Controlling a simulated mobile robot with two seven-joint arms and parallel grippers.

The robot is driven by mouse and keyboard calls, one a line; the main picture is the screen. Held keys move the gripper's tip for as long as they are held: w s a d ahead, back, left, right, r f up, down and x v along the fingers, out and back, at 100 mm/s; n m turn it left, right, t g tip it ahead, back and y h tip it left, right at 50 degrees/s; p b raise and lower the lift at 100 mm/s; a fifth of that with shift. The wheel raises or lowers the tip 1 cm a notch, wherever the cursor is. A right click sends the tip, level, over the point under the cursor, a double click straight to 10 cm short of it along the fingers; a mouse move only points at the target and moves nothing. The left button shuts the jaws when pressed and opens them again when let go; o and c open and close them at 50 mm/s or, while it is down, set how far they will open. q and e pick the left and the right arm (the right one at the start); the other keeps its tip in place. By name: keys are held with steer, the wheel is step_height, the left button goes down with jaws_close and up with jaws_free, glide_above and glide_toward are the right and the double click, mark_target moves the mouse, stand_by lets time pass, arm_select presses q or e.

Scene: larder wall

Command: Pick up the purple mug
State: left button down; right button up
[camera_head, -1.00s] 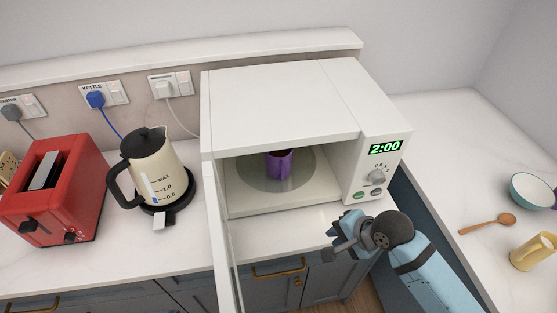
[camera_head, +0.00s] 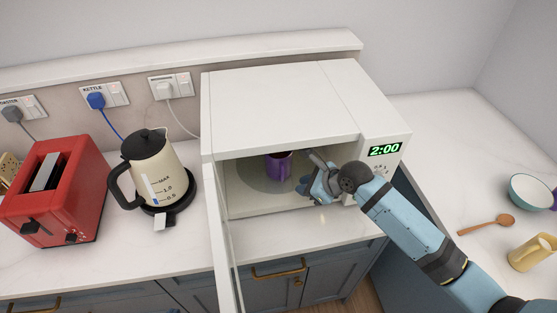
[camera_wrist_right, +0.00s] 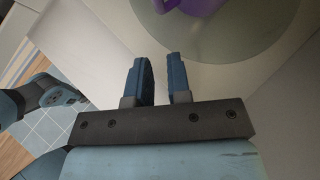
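The purple mug (camera_head: 278,167) stands upright on the round glass turntable (camera_head: 246,176) inside the open white microwave (camera_head: 270,100). In the right wrist view only a purple part of the mug (camera_wrist_right: 188,5) shows at the top edge, over the turntable (camera_wrist_right: 245,32). My right gripper (camera_head: 309,172) is at the microwave's opening, to the right of the mug and apart from it. In the right wrist view its two blue fingers (camera_wrist_right: 160,62) stand apart with nothing between them.
The microwave door (camera_head: 224,240) hangs open at the left of the opening. The control panel (camera_head: 378,175) is close to my right arm. A cream kettle (camera_head: 150,165) and red toaster (camera_head: 60,205) stand left. A wooden spoon (camera_head: 487,224), yellow mug (camera_head: 533,252) and bowl (camera_head: 530,190) are right.

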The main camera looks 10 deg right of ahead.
mark_target(280, 165)
steer(key=w+a, duration=0.2)
steer(key=a, duration=0.1)
steer(key=w+a+p, duration=0.1)
steer(key=w, duration=0.1)
steer(key=shift+w+a+f, duration=0.1)
steer(key=shift+a+f, duration=0.05)
steer(key=shift+f, duration=0.25)
jaws_close()
